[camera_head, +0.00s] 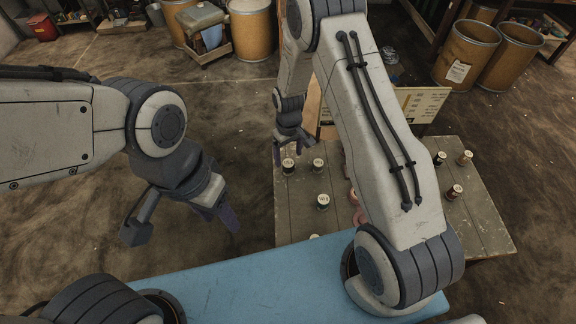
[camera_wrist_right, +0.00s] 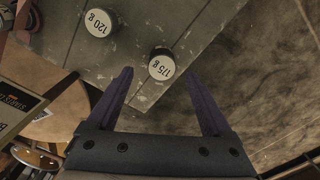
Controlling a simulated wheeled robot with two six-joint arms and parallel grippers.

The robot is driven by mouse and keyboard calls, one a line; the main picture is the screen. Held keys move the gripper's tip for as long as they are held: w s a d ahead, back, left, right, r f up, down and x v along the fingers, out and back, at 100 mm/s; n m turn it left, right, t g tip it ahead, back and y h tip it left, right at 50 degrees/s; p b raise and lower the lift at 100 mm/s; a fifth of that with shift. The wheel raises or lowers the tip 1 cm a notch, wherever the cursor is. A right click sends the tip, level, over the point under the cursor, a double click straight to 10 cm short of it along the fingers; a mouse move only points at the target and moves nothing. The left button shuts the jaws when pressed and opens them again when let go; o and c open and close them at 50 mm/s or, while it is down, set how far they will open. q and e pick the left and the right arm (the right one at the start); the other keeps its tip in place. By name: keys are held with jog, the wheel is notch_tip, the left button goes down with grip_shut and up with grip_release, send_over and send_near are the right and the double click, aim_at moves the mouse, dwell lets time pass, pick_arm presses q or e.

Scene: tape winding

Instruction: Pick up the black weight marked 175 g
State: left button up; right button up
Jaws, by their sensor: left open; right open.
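The black weight marked 175 g (camera_wrist_right: 161,64) stands on the table near its corner in the right wrist view, with its white label facing up. It appears to be the leftmost weight (camera_head: 288,168) in the head view. My right gripper (camera_wrist_right: 160,76) is open and empty, its purple fingers on either side of the weight in the picture; whether they are down at its height I cannot tell. In the head view the right gripper (camera_head: 292,146) is at the table's far left corner. My left gripper (camera_head: 184,226) is open and empty, left of the table.
A weight marked 120 g (camera_wrist_right: 98,23) stands beside the 175 g one. Several other weights, including a dark green one (camera_head: 323,203), stand on the wooden table (camera_head: 295,218). My right arm hides the table's middle. A sign board (camera_head: 425,106) stands at the back edge.

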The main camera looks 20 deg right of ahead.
aim_at(288, 163)
jog(key=f+p, duration=0.1)
jog(key=f, duration=0.3)
jog(key=shift+s+p, duration=0.2)
jog(key=shift+p, duration=0.2)
jog(key=shift+f, duration=0.65)
grip_shut()
jog(key=shift+r, duration=0.1)
